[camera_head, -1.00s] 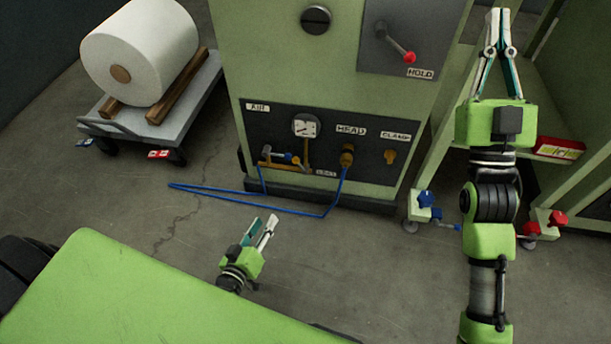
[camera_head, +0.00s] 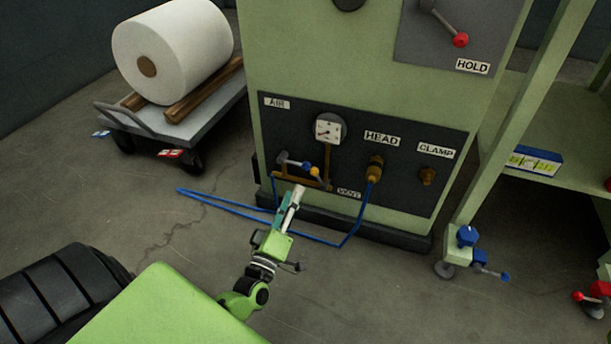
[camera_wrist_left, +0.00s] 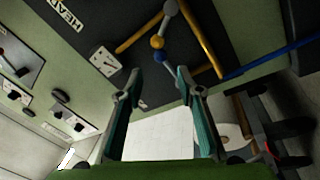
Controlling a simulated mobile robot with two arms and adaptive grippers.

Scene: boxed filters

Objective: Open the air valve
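The air valve (camera_head: 307,167) is on the dark lower panel under the AIR label. It has a grey lever, a blue part and a yellow knob on brass pipes. In the left wrist view its blue and yellow parts (camera_wrist_left: 160,50) show beyond the fingertips. My left gripper (camera_head: 296,194) is just below and in front of the valve in the head view. In the left wrist view its two fingers (camera_wrist_left: 159,83) are spread with an empty gap between them. They look apart from the valve. My right gripper is not in view.
A blue hose (camera_head: 225,206) loops over the floor. A cart (camera_head: 160,118) with a white roll (camera_head: 175,50) stands at left.

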